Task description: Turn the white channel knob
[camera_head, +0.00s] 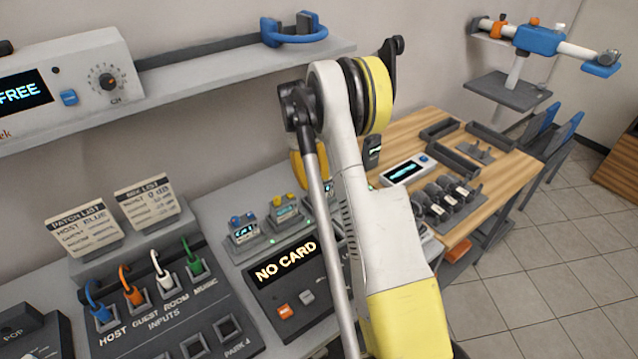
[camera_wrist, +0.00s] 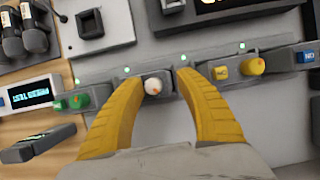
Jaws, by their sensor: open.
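The white channel knob (camera_wrist: 153,86), with a small orange mark on it, shows in the wrist view on a grey module in a row. My gripper (camera_wrist: 161,80) is open, its two yellow fingers one on each side of the knob. The left finger is close to it; the right finger has a wider gap. I cannot tell whether either finger touches.
Adjacent modules carry yellow knobs (camera_wrist: 253,66) on one side and green knobs (camera_wrist: 76,101) on the other. A NO CARD panel (camera_head: 287,262), patch cables (camera_head: 133,293) and an overhead shelf (camera_head: 200,75) are near. Microphones (camera_head: 440,200) lie on the wooden table.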

